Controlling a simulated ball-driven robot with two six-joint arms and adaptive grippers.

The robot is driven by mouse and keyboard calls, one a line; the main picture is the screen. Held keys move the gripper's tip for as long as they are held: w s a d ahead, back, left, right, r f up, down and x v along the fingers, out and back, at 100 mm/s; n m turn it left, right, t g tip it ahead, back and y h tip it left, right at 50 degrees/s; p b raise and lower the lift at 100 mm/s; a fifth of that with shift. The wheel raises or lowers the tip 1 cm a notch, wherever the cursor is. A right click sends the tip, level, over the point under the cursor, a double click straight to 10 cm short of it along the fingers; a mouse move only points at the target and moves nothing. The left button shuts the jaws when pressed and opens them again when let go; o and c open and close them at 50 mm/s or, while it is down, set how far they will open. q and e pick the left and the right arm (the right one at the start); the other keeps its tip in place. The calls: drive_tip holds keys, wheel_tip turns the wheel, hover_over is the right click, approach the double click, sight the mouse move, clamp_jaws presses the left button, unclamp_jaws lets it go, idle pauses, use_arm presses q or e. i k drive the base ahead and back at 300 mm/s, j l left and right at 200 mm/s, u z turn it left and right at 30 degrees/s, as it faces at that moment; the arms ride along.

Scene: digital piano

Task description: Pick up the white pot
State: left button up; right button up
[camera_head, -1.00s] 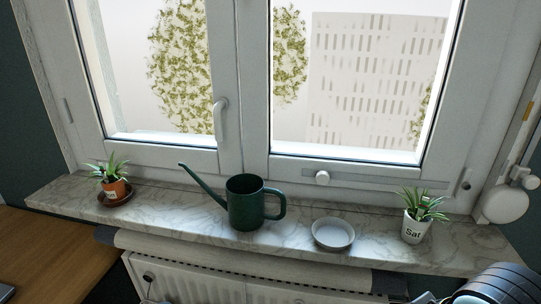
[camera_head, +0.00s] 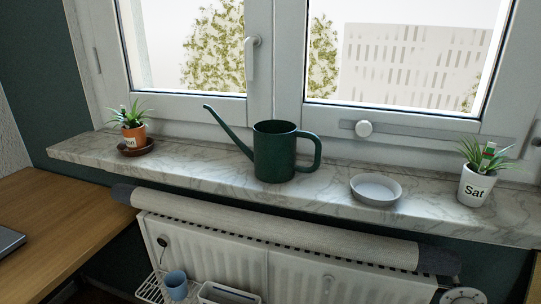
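The white pot (camera_head: 474,187) stands upright near the right end of the marble window sill. It bears the dark letters "Sat" and holds a spiky green plant (camera_head: 486,153) with a small red, white and green piece among its leaves. Its front is unobstructed. Neither of my grippers shows in the head view.
A white dish (camera_head: 376,190) and a green watering can (camera_head: 275,152) stand left of the white pot on the sill (camera_head: 325,192). An orange pot (camera_head: 134,136) sits on a brown saucer at the left. A wooden desk (camera_head: 50,225) is at left.

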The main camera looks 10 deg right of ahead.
sight(478, 178)
drive_tip(key=l+z, duration=0.1)
drive_tip(key=z, duration=1.45)
